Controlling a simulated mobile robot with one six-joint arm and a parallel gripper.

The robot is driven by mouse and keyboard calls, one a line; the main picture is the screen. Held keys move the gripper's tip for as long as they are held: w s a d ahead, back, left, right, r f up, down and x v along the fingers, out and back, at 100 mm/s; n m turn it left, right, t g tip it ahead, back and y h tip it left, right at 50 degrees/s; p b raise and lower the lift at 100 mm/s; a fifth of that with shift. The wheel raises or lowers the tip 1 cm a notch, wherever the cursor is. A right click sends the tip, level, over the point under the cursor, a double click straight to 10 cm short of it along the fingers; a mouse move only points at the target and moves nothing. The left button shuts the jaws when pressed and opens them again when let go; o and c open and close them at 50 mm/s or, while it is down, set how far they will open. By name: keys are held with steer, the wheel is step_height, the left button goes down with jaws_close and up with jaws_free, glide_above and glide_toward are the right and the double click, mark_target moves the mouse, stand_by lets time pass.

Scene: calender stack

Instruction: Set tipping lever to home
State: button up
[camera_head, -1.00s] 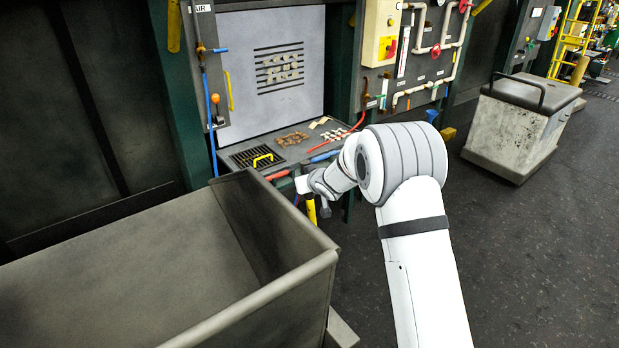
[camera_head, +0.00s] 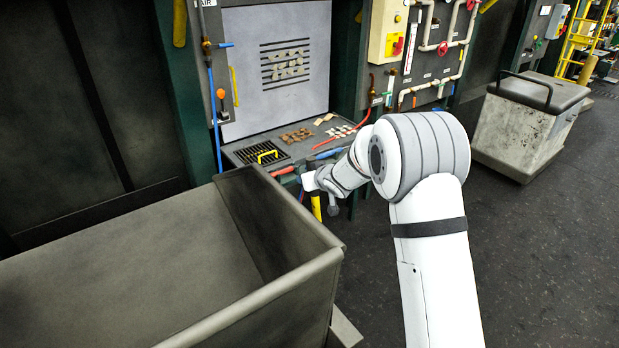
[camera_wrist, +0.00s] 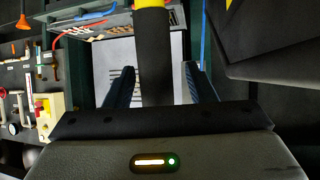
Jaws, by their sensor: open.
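The tipping lever shows in the wrist view as a dark grip (camera_wrist: 156,62) with a yellow part (camera_wrist: 152,4) at the top edge. My gripper (camera_wrist: 157,70) is open, with one blue-black finger on each side of the dark grip. Gaps show on both sides, and I cannot tell whether either finger touches it. In the head view a yellow upright piece (camera_head: 316,207), likely the lever's shaft, shows just below the end of my arm beside the tub. The fingers and dark grip cannot be made out there.
A large grey open tub (camera_head: 245,300) fills the lower left. Behind my arm is a work shelf (camera_head: 240,146) with a black grate (camera_head: 262,155), small pieces and hoses. A pipe panel (camera_head: 432,60) stands at right. A grey lidded bin (camera_head: 525,130) stands on open dark floor.

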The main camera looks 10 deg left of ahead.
steer(key=v, duration=0.5)
steer(key=shift+s+d+r, duration=0.2)
steer(key=shift+d, duration=0.05)
steer(key=s+d+r+m+g+h, duration=0.1)
steer(key=s+d+r+m+h, duration=0.2)
steer(key=s+d, duration=0.5)
steer(key=s+d+r+m+h, duration=0.1)
steer(key=s+d+r+h, duration=0.2)
steer(key=s+d+r, duration=0.45)
steer(key=s+d+f+m+g, duration=0.1)
steer(key=s+d+g, duration=0.2)
steer(key=s, duration=0.9)
steer(key=s+d+f+m+g, duration=0.1)
steer(key=s+d, duration=0.3)
steer(key=s, duration=0.9)
steer(key=shift+d+f+m+g, duration=0.2)
steer(key=shift+f+m+g, duration=0.2)
steer(key=shift+g, duration=0.5)
